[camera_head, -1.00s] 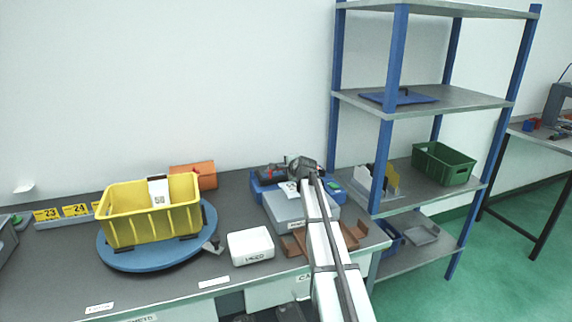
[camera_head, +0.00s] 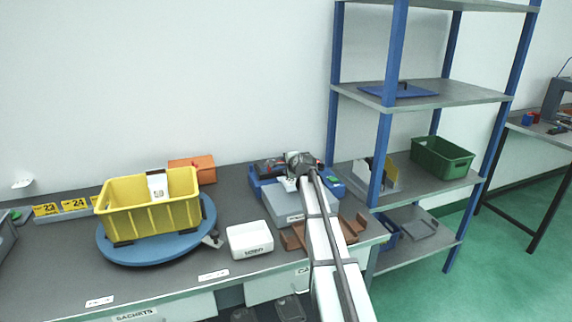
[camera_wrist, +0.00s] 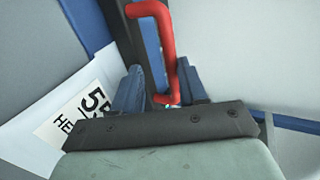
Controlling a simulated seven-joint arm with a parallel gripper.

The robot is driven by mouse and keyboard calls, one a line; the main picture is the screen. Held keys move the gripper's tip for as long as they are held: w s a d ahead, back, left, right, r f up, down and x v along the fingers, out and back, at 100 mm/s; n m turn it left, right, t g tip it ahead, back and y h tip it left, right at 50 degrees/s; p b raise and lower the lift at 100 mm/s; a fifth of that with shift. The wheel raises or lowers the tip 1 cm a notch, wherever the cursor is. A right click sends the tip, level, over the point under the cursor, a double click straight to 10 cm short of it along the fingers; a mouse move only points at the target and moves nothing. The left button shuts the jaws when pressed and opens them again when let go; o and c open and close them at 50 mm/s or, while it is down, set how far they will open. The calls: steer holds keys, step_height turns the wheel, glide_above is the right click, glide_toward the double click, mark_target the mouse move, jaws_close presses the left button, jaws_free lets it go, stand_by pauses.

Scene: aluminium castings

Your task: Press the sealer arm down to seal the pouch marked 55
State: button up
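The sealer (camera_head: 258,185) is a blue unit at the back right of the bench, with a grey block (camera_head: 287,205) in front. Its red handle (camera_wrist: 168,50) stands out in the wrist view, on a dark arm with blue. My gripper (camera_wrist: 162,92) has its two blue-grey fingers apart, one on each side of the handle's near end. A gap shows between the left finger and the handle. My gripper (camera_head: 303,170) hides part of the sealer in the head view. The pouch (camera_wrist: 85,112) has a white label reading 55, partly covered by the left finger; text below is cut off.
A yellow bin (camera_head: 150,219) stands on a blue turntable (camera_head: 135,255) at left. A white box (camera_head: 250,240) stands left of the sealer, and an orange box (camera_head: 203,167) behind. Brown brackets (camera_head: 352,228) flank my arm. A blue-posted shelf (camera_head: 385,150) rises at right.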

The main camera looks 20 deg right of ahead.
steer(key=shift+o, duration=0.2)
steer(key=shift+r, duration=0.1)
steer(key=v, duration=1.3)
steer(key=shift+s+r, duration=0.15)
steer(key=shift+s, duration=0.1)
